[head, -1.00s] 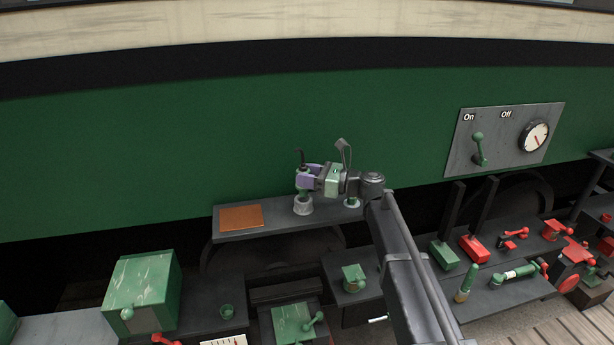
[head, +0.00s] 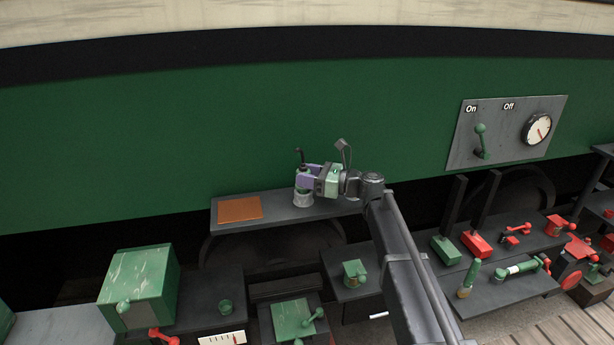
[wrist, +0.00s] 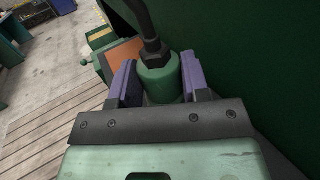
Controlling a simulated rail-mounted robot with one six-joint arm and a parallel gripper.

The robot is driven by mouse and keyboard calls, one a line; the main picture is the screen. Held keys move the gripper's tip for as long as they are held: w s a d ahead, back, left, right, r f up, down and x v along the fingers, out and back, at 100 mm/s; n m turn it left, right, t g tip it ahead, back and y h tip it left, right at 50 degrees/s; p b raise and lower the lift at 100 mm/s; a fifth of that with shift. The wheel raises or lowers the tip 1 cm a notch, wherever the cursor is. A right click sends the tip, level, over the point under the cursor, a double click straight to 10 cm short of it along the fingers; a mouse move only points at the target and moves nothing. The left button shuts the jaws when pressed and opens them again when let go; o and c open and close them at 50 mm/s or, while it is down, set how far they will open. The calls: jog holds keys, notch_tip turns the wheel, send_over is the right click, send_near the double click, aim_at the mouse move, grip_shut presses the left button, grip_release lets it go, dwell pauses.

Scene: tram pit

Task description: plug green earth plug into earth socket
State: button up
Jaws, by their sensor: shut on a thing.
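The green earth plug (wrist: 160,82), with a black cable rising from its top, stands upright between the purple fingers of my gripper (wrist: 154,85) in the wrist view. My gripper (head: 307,179) is shut on it. In the head view, a pale grey round socket (head: 303,199) stands on a dark shelf directly below the plug. The plug's lower end is at the socket's mouth. How deep it sits cannot be told, as my gripper covers most of it. The wrist view does not show the socket.
The dark shelf (head: 270,218) runs below the green tram side (head: 150,150), with an orange pad (head: 240,210) left of the socket. A switch panel (head: 505,132) is at the right. Green boxes and red and green levers stand on lower benches.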

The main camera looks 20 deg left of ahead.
jog(key=shift+f+b, duration=0.6)
jog(key=shift+f, duration=0.1)
jog(key=o, duration=1)
jog(key=shift+r, duration=0.1)
jog(key=shift+o, duration=0.2)
jog(key=shift+d, duration=0.1)
jog(key=d, duration=1)
jog(key=shift+w+d, duration=0.25)
jog(key=shift+d, duration=0.1)
